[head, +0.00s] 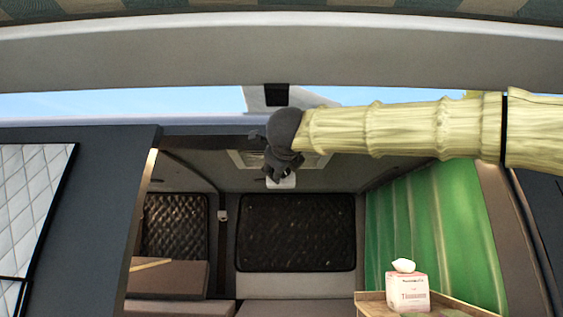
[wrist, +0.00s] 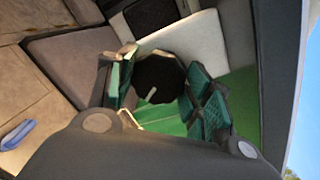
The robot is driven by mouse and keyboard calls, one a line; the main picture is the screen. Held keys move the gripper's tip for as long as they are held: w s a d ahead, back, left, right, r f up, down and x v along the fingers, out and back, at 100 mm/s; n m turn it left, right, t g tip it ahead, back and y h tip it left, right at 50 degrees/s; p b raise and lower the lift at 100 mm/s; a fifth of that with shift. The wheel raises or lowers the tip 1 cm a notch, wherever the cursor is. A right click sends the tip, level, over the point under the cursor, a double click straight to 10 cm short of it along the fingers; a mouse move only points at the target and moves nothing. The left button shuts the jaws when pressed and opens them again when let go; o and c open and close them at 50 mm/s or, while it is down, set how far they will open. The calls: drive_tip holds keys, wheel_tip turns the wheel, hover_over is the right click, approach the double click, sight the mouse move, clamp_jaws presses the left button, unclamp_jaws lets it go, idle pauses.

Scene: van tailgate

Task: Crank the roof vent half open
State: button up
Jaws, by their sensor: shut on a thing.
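The roof vent (head: 312,160) shows as a pale frame in the van ceiling, partly hidden behind my gripper. My gripper (head: 278,172) is up at the vent, at the end of my arm reaching in from the right. In the wrist view, my gripper (wrist: 162,88) has its green-padded fingers on either side of a dark round knob (wrist: 158,76), shut on it. The knob carries a pale mark. A small white piece (head: 284,183) shows just under my gripper in the head view. How far the vent is open cannot be seen.
The van roof edge (head: 190,122) runs across above the opening. A tissue box (head: 407,292) stands on a wooden shelf (head: 455,308) at lower right, near a green curtain (head: 425,235). Quilted dark panels (head: 297,232) cover the rear. The space below my gripper is clear.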

drive_tip(key=shift+s+d+r, duration=0.1)
drive_tip(key=shift+d+r, duration=0.05)
drive_tip(key=shift+r, duration=0.2)
drive_tip(key=o, duration=1)
drive_tip(key=shift+f, duration=0.1)
drive_tip(key=shift+f, duration=0.15)
drive_tip(key=s, duration=0.8)
drive_tip(key=s+d+r, duration=0.1)
drive_tip(key=s, duration=0.3)
drive_tip(key=shift+s, duration=0.1)
